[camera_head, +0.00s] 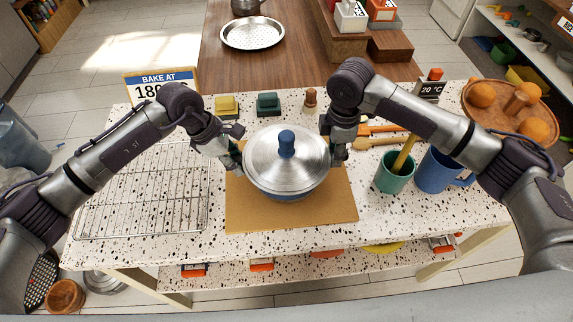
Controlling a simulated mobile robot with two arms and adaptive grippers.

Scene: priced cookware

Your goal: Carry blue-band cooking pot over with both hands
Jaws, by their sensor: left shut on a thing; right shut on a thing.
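The cooking pot (262,182) is silver with a metal lid, a blue knob and a bluish band low on its side. It is over the tan board (290,220) in the middle of the speckled table; I cannot tell whether it touches the board. My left gripper (236,160) is shut at the pot's left side. My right gripper (332,154) is shut at its right side. The grippers hide the pot's handles.
A wire rack (150,205) lies on the left. A green mug (393,175) and a blue mug (437,172) stand on the right, near wooden utensils. Yellow and green blocks stand behind the pot. A wooden table (300,60) with a perforated pan (252,33) is beyond.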

